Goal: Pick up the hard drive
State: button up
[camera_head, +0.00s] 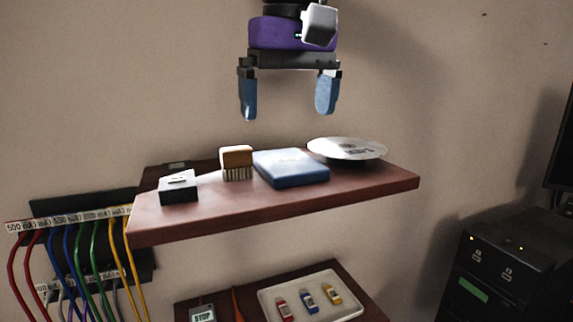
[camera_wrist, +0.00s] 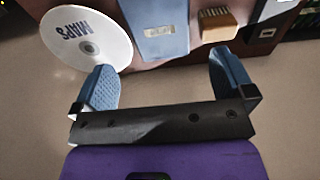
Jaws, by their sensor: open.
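The hard drive looks to be the flat blue box (camera_head: 291,167) lying on the wooden shelf (camera_head: 388,187), between a brush and a disc. In the wrist view the blue box (camera_wrist: 160,30) is at the top middle, with a pale label on it. My gripper (camera_head: 287,112) hangs above the shelf, over the blue box in the head view, with its two blue fingers wide apart and nothing between them. In the wrist view the gripper (camera_wrist: 165,85) shows its fingertips short of the box, apart from it.
A white disc (camera_head: 346,149) lies right of the box. A wooden brush (camera_head: 237,162) and a small dark box (camera_head: 178,187) stand left. Coloured cables (camera_head: 75,252) hang at the left. A lower shelf holds a tray (camera_head: 351,309). The wall is behind.

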aim_at(287, 160)
jog(key=f, duration=0.5)
jog(key=w+f, duration=0.1)
jog(key=f, duration=0.1)
jog(key=shift+a+f, duration=0.25)
jog(key=shift+f, duration=0.05)
jog(key=shift+s+d, duration=0.1)
jog(key=shift+r, duration=0.1)
jog(key=c, duration=1.1)
jog(key=shift+c, duration=0.2)
